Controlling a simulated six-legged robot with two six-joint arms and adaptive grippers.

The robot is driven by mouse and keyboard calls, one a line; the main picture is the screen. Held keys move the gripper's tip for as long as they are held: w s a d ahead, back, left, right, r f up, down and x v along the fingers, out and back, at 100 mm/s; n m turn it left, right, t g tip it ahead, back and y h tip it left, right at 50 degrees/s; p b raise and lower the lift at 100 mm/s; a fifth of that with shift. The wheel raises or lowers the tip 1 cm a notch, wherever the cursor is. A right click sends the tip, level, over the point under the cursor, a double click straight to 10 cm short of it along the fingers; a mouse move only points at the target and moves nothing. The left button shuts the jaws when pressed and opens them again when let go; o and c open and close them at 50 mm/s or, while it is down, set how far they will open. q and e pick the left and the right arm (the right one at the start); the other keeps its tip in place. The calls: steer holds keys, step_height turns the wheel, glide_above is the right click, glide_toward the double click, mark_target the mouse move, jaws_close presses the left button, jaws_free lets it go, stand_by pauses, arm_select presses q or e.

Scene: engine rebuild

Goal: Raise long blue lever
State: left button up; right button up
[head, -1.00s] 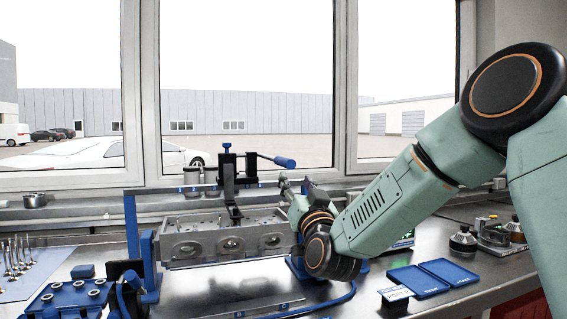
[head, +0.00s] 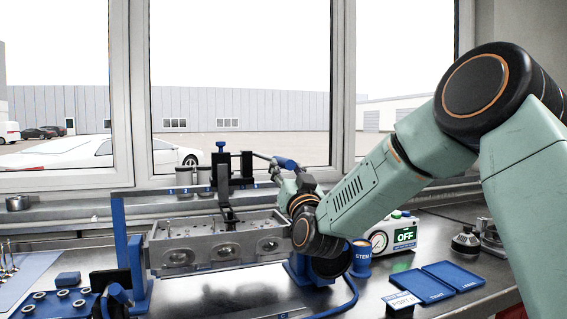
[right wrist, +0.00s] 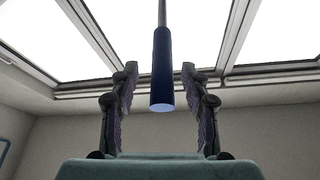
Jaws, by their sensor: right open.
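The long lever's blue handle (head: 286,163) sticks out to the right of the black clamp (head: 222,170) above the grey cylinder head (head: 215,243). My right gripper (head: 290,179) is just below the handle in the head view. In the right wrist view, the blue handle (right wrist: 162,72) hangs end-on between the two spread fingers of the right gripper (right wrist: 161,100). Gaps show on both sides, so the fingers do not grip it. My left gripper is in neither view.
A gauge box (head: 393,236) reading OFF and a blue STEM cup (head: 361,257) stand right of my wrist. Blue frame posts (head: 137,262) flank the cylinder head. A window is behind.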

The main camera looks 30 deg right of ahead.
steer(key=shift+w+d+r, duration=0.1)
steer(key=shift+w+d, duration=0.2)
steer(key=shift+w, duration=0.45)
steer(key=shift+w+r, duration=0.15)
steer(key=shift+w, duration=0.2)
steer(key=shift+w+a+r, duration=0.1)
steer(key=shift+a+r, duration=0.05)
steer(key=shift+r, duration=0.45)
steer(key=shift+w+d+f, duration=0.35)
steer(key=shift+w, duration=0.05)
steer(key=shift+s+a+r, duration=0.25)
steer(key=c, duration=0.5)
jaws_close()
steer(key=shift+d, duration=0.1)
